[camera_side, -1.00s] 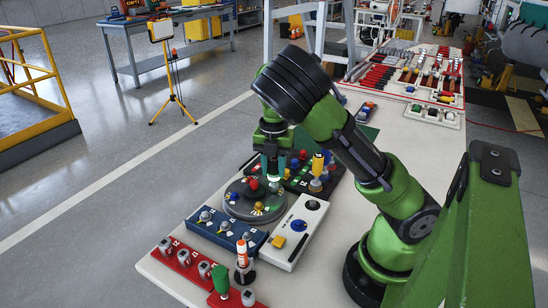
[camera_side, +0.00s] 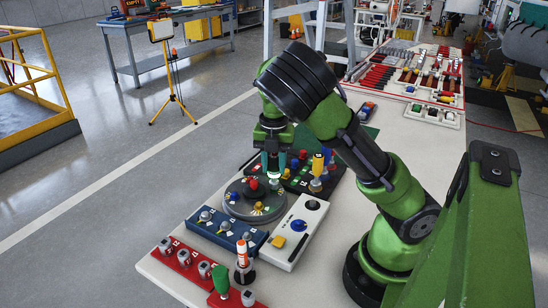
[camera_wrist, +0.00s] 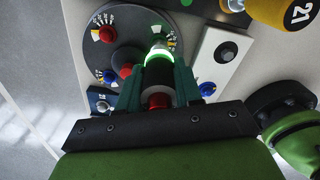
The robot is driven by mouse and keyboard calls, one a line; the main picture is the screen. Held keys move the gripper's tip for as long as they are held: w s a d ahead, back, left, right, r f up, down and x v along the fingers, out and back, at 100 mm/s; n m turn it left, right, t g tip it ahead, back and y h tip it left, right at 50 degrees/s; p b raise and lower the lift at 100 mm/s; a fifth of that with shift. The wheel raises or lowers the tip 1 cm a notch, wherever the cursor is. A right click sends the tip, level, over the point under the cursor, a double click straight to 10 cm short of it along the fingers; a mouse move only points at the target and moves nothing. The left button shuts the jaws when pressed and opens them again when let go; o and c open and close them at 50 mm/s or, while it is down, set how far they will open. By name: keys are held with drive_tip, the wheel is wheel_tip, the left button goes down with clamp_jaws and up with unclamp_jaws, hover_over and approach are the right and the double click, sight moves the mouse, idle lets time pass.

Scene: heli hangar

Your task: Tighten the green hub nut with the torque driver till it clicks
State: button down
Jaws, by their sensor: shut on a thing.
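My gripper (camera_wrist: 158,85) is shut on the dark body of the torque driver (camera_wrist: 158,76), with a red part showing between the fingers. A ring near the driver's tip glows green. The tip points down at the far edge of the round grey hub (camera_wrist: 85,50). The green nut itself is hidden or cannot be told apart from the lit tip. A red nut (camera_wrist: 105,34) and a blue nut (camera_wrist: 109,77) sit on the hub beside printed marks.
A dark tray (camera_side: 325,187) stands right of the hub, with a yellow-topped tool (camera_side: 318,165) there. A blue panel (camera_side: 207,231) and a white box (camera_side: 305,222) are in front. A red rack (camera_side: 178,258) and an orange-white stick (camera_side: 242,254) stand near the front edge.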

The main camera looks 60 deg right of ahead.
drive_tip(key=shift+w+d+r, duration=0.1)
drive_tip(key=shift+r, duration=2.8)
